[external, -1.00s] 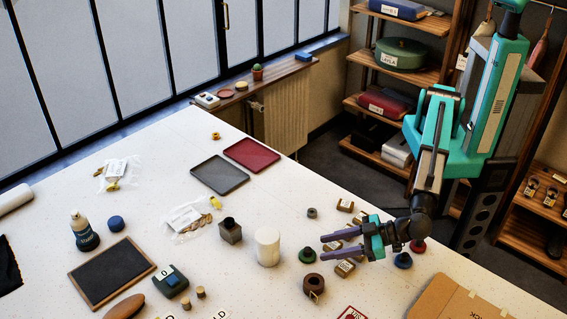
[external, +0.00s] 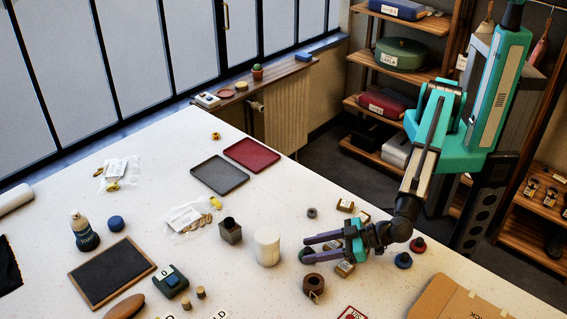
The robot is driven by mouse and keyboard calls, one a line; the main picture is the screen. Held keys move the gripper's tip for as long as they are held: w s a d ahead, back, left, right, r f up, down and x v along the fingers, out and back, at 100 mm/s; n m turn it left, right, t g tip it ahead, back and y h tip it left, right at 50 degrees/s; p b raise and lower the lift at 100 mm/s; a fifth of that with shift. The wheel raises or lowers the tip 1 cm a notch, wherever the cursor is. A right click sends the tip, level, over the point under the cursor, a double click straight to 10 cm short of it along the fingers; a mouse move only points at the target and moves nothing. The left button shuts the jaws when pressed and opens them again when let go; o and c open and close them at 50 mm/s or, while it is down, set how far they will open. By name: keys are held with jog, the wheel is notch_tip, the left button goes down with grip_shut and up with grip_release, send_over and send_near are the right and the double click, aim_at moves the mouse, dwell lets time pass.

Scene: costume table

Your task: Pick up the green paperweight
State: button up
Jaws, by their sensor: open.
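The green paperweight (external: 305,256) sits on the white table right of the white cylinder. It is a small, dark green, round piece, partly hidden by my gripper's fingers. My gripper (external: 307,247) is open, its two purple fingers pointing left. The fingertips overlap the green paperweight in this view. I cannot tell whether they touch it or how high they are above the table.
A white cylinder (external: 267,246) stands just left of the fingertips. A brown tape roll (external: 314,285) lies just in front. Small tan blocks (external: 345,268) lie near my gripper. Blue (external: 403,261) and red (external: 418,245) knobbed pieces stand to its right.

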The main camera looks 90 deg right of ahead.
dwell(0.5)
grip_shut()
jog(key=shift+r, duration=0.2)
jog(key=shift+r+b, duration=1)
jog(key=shift+r, duration=0.45)
jog(key=s+d+b, duration=0.1)
jog(key=s+d, duration=0.2)
jog(key=s+d+r+b, duration=0.1)
jog(key=s+d+b, duration=0.1)
jog(key=s+d, duration=0.2)
jog(key=s+d+b, duration=0.1)
jog(key=s+d, duration=0.3)
jog(key=shift+s+r+b, duration=0.25)
jog(key=shift+r+b, duration=0.05)
jog(key=shift+r, duration=0.05)
